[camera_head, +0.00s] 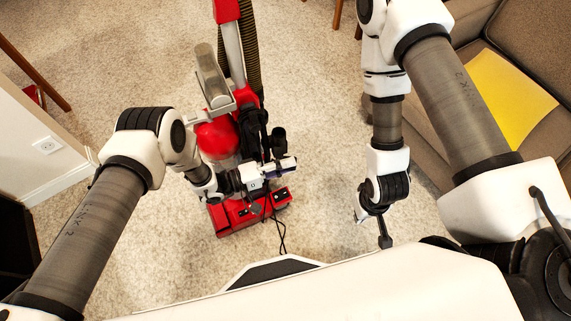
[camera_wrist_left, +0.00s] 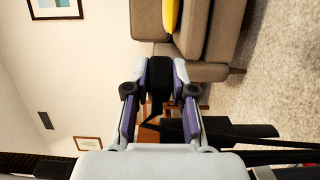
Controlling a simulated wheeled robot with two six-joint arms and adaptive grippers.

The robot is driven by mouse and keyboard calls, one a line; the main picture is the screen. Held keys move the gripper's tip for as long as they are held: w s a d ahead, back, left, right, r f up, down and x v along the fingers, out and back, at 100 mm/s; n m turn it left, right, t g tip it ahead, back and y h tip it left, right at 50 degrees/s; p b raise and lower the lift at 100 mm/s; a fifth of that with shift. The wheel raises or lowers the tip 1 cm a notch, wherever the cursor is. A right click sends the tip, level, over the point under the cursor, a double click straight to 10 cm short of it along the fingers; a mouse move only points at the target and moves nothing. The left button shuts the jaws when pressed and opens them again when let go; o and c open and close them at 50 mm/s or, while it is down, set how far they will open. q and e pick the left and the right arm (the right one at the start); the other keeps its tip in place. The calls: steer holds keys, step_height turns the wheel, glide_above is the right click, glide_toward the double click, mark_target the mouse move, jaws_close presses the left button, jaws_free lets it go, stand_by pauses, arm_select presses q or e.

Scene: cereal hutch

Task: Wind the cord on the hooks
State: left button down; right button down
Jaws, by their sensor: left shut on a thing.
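A red upright vacuum cleaner (camera_head: 216,140) stands on the carpet in the head view. Its black cord (camera_head: 281,235) hangs in loose loops below my left gripper and down past the red base. My left gripper (camera_head: 287,164) is beside the vacuum's body, above the base. In the left wrist view its purple-lined fingers (camera_wrist_left: 160,88) are shut on a black piece, which looks like part of the cord; dark strands (camera_wrist_left: 275,143) run off to the right. The hooks cannot be told apart from the vacuum's dark parts. My right gripper (camera_head: 384,240) points down over the carpet, away from the vacuum; its jaws are unclear.
A brown sofa (camera_head: 520,40) with a yellow cushion (camera_head: 505,98) stands at the right. A white wall with an outlet (camera_head: 47,145) is at the left. A ribbed dark hose (camera_head: 250,45) runs along the vacuum's handle. The carpet (camera_head: 320,110) between vacuum and right arm is clear.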

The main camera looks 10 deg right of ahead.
arm_select(q)
step_height(320, 180, down, 35)
steer(key=b, duration=3.5)
steer(key=s+a+b, duration=0.1)
steer(key=s+a, duration=0.1)
steer(key=a, duration=0.8)
step_height(320, 180, up, 52)
steer(key=p, duration=5)
steer(key=w+d+f, duration=0.1)
steer(key=w+d, duration=0.1)
steer(key=d, duration=0.8)
steer(key=a+f+b, duration=0.2)
steer(key=f+b, duration=1.8)
steer(key=f, duration=0.7)
steer(key=a+f+b, duration=0.2)
steer(key=f+b, duration=1.9)
steer(key=f, duration=0.6)
steer(key=shift+s+a, duration=0.35)
steer(key=shift+s, duration=0.05)
steer(key=shift+f, duration=0.1)
